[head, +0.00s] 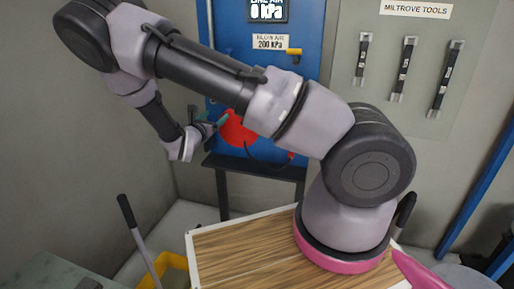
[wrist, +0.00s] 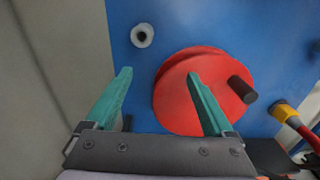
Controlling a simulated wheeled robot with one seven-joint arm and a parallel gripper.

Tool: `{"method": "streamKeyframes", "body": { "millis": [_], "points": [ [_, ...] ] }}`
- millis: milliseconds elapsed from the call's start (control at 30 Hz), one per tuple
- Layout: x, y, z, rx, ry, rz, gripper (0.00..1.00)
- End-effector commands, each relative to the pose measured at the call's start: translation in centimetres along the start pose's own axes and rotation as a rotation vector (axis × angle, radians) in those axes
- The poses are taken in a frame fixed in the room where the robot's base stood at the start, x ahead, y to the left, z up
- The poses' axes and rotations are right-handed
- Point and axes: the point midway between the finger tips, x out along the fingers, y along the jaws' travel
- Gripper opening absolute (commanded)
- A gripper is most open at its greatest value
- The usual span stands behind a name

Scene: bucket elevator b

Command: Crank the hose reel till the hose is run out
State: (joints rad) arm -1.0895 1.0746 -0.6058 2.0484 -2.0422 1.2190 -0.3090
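The hose reel is a round red disc (wrist: 178,105) on the blue panel, and it also shows in the head view (head: 238,131), partly behind my gripper. Its dark crank knob (wrist: 242,90) sticks out near the disc's right edge in the wrist view. My gripper (wrist: 159,76) is open with nothing between its teal fingers. The right finger overlaps the disc, and the left finger lies to the left of it. The knob is to the right of both fingers, apart from them. In the head view my gripper (head: 210,123) is just left of the disc. A dark hose (head: 268,163) curves below the reel.
A yellow fitting with a red part (wrist: 284,110) sits right of the reel. A round white port (wrist: 142,36) is above left. A dark shelf (head: 255,168) is under the panel. Grey wall stands close on the left. Tools (head: 403,68) hang at right.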

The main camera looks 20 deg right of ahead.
Motion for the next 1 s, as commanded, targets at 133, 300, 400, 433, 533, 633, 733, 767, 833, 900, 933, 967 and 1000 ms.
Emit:
{"method": "streamKeyframes", "body": {
  "millis": [133, 300, 400, 433, 533, 633, 733, 767, 833, 900, 933, 967, 1000],
  "points": [
    [0.0, 0.0, 0.0, 0.0, 0.0, 0.0, 0.88],
    [-1.2, 0.0, 0.0, 0.0, 0.0, 0.001, 0.88],
    [-2.4, 0.0, 0.0, -0.001, 0.0, 0.002, 0.88],
    [-2.8, 0.1, 0.0, 0.0, 0.0, 0.002, 0.88],
    [-4.0, 0.1, 0.0, 0.001, 0.0, 0.002, 0.88],
    [-5.2, 0.0, 0.0, 0.001, 0.0, 0.002, 0.88],
    [-6.3, 0.0, 0.0, 0.0, 0.0, 0.002, 0.88],
    [-6.5, 0.1, 0.0, 0.0, 0.0, 0.002, 0.88],
    [-6.9, 0.0, 0.0, 0.0, 0.0, 0.001, 0.88],
    [-7.0, 0.0, 0.0, 0.0, 0.0, 0.0, 0.88],
    [-7.0, 0.0, 0.0, 0.0, 0.0, 0.0, 0.88],
    [-7.0, 0.0, 0.0, 0.0, 0.0, -0.001, 0.88],
    [-7.0, 0.0, 0.0, 0.0, 0.0, -0.001, 0.88]
  ]
}}
